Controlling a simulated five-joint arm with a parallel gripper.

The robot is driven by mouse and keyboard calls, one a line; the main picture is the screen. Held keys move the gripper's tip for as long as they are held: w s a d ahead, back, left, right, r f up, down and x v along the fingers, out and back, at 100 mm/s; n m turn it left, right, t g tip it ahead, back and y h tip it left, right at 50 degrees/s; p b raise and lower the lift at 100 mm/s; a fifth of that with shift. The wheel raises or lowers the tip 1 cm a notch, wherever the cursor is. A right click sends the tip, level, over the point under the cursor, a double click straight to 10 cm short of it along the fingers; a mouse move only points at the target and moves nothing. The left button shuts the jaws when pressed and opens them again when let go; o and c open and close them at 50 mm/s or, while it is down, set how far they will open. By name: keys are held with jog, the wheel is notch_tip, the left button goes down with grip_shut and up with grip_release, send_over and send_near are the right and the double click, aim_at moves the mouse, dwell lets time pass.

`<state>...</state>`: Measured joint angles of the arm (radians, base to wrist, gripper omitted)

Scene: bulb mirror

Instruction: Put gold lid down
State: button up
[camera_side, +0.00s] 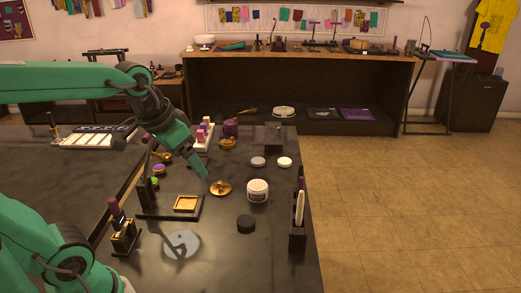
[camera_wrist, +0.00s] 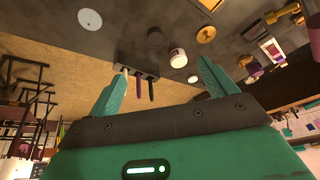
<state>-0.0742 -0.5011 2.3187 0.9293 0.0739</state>
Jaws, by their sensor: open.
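The gold lid (camera_side: 221,188) is a round gold disc with a small raised middle. It lies on the dark table, just below and right of my gripper's tip in the side view. In the wrist view a round gold piece that looks like this lid (camera_wrist: 206,34) sits near the top, beyond the right finger. My gripper (camera_side: 203,173) is above the table, close to the lid but apparently apart from it. In the wrist view my gripper (camera_wrist: 163,72) has its fingers spread wide, with nothing held between them.
A white ribbed jar (camera_side: 258,191) stands right of the lid, with a black round piece (camera_side: 246,223) nearer. A black holder (camera_side: 297,236) with upright tools is at the right edge. A square gold tray (camera_side: 187,203) and pale disc (camera_side: 181,243) lie left and nearer.

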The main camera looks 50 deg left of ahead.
jog(key=shift+t, duration=0.5)
jog(key=shift+s+d+f, duration=0.2)
jog(key=shift+s+d, duration=0.15)
jog(key=shift+s, duration=0.5)
jog(key=shift+s+d+f, duration=0.25)
jog(key=shift+s+d, duration=0.05)
jog(key=shift+s, duration=0.6)
jog(key=shift+s+d+f, duration=0.2)
jog(key=shift+s+d, duration=0.15)
jog(key=shift+s, duration=0.5)
